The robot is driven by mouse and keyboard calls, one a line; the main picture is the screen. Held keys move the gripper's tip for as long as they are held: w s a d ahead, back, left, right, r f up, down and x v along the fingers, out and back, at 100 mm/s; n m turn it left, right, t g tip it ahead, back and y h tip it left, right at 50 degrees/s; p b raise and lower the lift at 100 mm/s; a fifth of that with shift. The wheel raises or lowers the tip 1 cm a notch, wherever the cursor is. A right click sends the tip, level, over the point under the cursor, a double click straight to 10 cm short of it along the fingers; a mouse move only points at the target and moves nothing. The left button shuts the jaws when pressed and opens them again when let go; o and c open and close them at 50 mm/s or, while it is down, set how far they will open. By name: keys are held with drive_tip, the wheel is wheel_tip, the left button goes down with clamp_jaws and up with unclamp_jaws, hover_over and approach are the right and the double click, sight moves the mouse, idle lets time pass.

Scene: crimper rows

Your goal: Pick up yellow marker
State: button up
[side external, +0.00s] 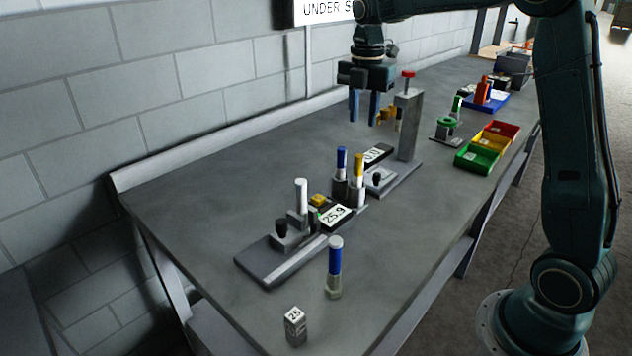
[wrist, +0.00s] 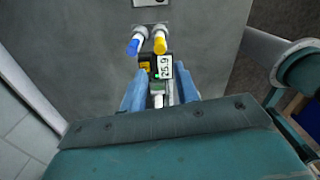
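The yellow marker (side external: 359,167) stands upright in a holder, its yellow part on top and a white part below. It also shows in the wrist view (wrist: 159,44), with its yellow end towards the camera. A blue-and-white marker (side external: 341,161) stands close to its left, also in the wrist view (wrist: 132,47). My gripper (side external: 364,122) is open and empty, high above the bench with its fingers pointing down. In the wrist view my fingers (wrist: 160,92) are apart, with the 25.9 display beyond them.
A device with a 25.9 display (side external: 335,214) and a white marker (side external: 301,194) stand front left of the yellow marker. Another blue marker (side external: 335,257) stands nearer the front edge. A tall grey post (side external: 408,125) with a red knob stands behind, and coloured bins (side external: 478,158) sit right.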

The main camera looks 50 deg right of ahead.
sight(359, 155)
drive_tip(key=shift+f, duration=4.3)
drive_tip(key=shift+a+f, duration=0.1)
drive_tip(key=shift+f, duration=2.5)
clamp_jaws()
